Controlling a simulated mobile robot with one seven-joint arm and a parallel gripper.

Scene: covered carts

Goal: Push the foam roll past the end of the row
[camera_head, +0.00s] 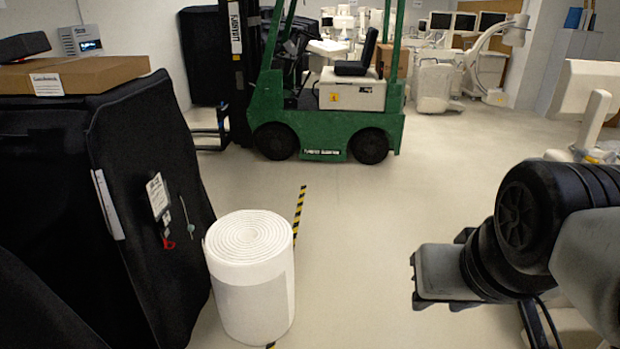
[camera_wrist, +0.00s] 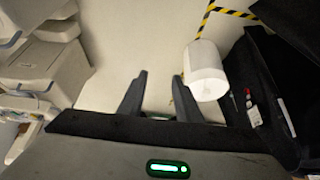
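The white foam roll (camera_head: 252,290) stands upright on the floor, its spiral end facing up. It is close against the right side of a black covered cart (camera_head: 140,150); I cannot tell if they touch. In the wrist view the roll (camera_wrist: 205,75) is right of my fingers, with the dark cover (camera_wrist: 258,75) beyond it. My gripper (camera_head: 414,280) is right of the roll in the head view, apart from it, with clear floor between. In the wrist view my gripper (camera_wrist: 158,88) has its two fingers spread with nothing between them.
Black-yellow tape (camera_head: 299,210) runs on the floor behind the roll. A green forklift (camera_head: 325,125) stands farther back. A cardboard box (camera_head: 75,74) lies on the covered carts. White equipment (camera_head: 585,100) stands at the right. The middle floor is clear.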

